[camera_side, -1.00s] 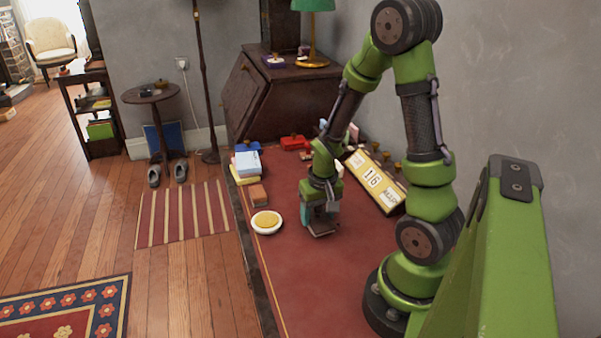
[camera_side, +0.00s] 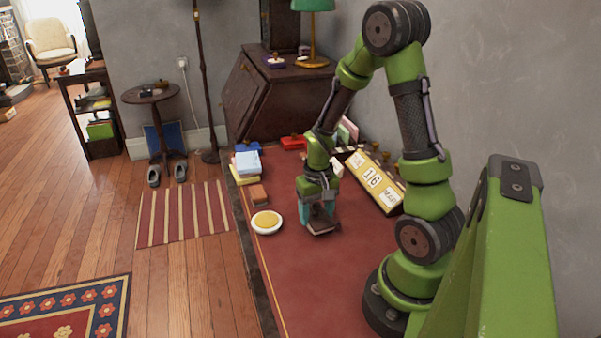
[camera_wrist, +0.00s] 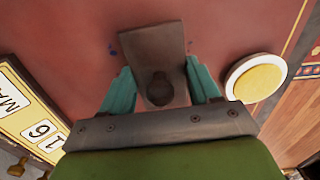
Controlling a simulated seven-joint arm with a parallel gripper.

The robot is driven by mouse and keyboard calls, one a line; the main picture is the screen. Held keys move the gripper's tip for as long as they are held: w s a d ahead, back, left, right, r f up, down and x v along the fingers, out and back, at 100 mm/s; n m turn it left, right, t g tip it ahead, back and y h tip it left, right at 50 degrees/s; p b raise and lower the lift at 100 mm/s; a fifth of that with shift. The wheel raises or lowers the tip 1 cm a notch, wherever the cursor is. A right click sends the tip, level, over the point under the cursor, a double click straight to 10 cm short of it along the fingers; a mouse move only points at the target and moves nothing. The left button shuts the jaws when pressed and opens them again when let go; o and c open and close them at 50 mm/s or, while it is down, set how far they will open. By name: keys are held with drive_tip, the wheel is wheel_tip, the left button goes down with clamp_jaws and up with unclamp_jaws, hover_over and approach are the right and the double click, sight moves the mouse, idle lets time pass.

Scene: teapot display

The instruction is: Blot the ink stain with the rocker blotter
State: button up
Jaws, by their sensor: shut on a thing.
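The rocker blotter (camera_wrist: 152,45) is a brown, flat-bodied piece with a round dark knob. My gripper (camera_wrist: 160,88) is shut on its knob between two teal fingers. In the side view my gripper (camera_side: 319,208) points down with the blotter (camera_side: 322,228) below it, low at the red desk top; I cannot tell whether it touches. A small dark blue ink stain (camera_wrist: 112,50) shows just left of the blotter in the wrist view. A faint bluish mark shows at its right edge. Any ink under the blotter is hidden.
A white round dish with a yellow pad (camera_side: 266,222) stands left of my gripper near the desk edge. A yellow calendar block (camera_side: 375,182) lies to the right. Books (camera_side: 246,165) and a brown block (camera_side: 258,194) stand at back left. The front red surface (camera_side: 310,290) is clear.

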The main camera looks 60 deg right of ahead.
drive_tip(key=shift+w+d+g+y, duration=0.3)
drive_tip(key=shift+w+g+y, duration=0.05)
drive_tip(key=shift+g+y, duration=0.5)
drive_tip(key=shift+s+a+t+h, duration=0.3)
drive_tip(key=shift+s+t+h, duration=0.05)
drive_tip(key=shift+t+h, duration=0.5)
drive_tip(key=shift+s+a+t+h, duration=0.3)
drive_tip(key=shift+s+t+h, duration=0.05)
drive_tip(key=shift+t+h, duration=0.5)
drive_tip(key=shift+w+d+g+y, duration=0.25)
drive_tip(key=shift+w+g+y, duration=0.1)
drive_tip(key=shift+g+y, duration=0.5)
